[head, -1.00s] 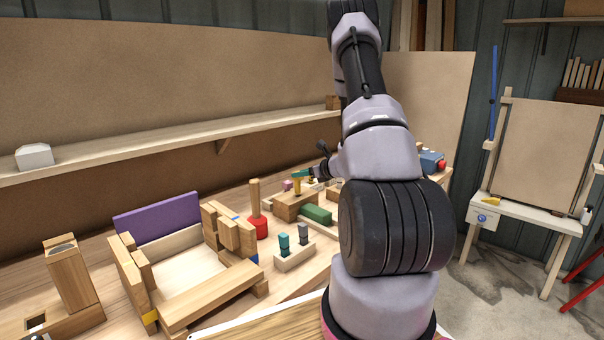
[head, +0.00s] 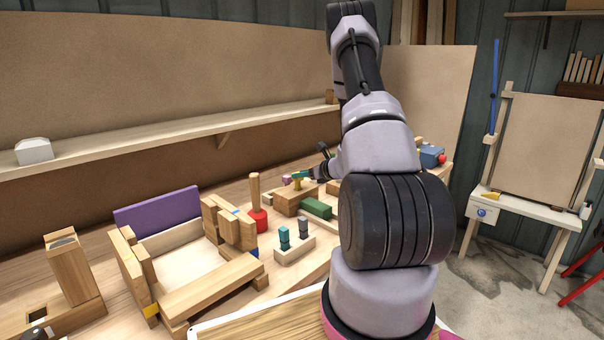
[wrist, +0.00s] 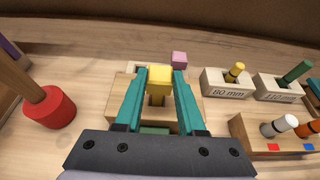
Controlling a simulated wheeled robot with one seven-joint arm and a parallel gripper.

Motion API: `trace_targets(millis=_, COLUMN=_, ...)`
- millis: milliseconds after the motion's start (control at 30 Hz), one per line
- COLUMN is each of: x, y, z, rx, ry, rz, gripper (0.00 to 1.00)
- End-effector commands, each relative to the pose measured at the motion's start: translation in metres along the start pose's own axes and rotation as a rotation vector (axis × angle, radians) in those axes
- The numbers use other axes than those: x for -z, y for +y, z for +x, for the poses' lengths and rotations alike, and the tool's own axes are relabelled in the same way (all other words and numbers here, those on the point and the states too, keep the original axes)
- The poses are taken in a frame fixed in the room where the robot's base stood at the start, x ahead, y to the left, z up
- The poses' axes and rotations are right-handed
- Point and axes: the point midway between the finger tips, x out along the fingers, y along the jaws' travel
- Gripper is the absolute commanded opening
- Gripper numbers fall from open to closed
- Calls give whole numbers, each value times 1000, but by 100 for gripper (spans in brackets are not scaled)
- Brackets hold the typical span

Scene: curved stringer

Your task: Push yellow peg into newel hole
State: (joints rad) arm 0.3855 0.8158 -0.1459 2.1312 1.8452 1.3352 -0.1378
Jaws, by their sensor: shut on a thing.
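The yellow peg (wrist: 159,78) is between the teal fingertips of my gripper (wrist: 158,84) in the wrist view. My gripper is shut on it. The peg stands over a light wooden block (wrist: 190,112), its lower end at the block's top; the hole itself is hidden. In the head view, the yellow peg (head: 297,184) shows as a short stub above the wooden block (head: 290,205), with my gripper (head: 299,176) at its top. I cannot tell how deep the peg sits, or for certain that this block is the newel.
A red mallet (wrist: 50,107) stands left of the block. An 80 mm holder (wrist: 226,88) with another yellow peg and a 110 mm holder (wrist: 279,90) with a green peg stand at right. A pink block (wrist: 179,59) lies behind. A green block (head: 315,208) lies in front.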

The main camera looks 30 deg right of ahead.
Motion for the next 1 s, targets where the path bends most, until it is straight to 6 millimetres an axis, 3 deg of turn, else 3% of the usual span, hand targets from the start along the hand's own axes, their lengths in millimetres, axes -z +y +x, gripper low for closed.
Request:
trace_targets(millis=500, x=12, y=0, z=5, rx=0, ry=0, rz=0, gripper=0)
trace_targets(millis=533, x=12, y=0, z=5, rx=0, ry=0, rz=0, gripper=42)
trace_targets(millis=600, x=12, y=0, z=5, rx=0, ry=-1, rz=0, gripper=69)
trace_targets(millis=633, x=12, y=0, z=5, rx=0, ry=-1, rz=0, gripper=74)
trace_targets(millis=1000, x=12, y=-1, z=0, rx=2, ry=0, rz=0, gripper=74)
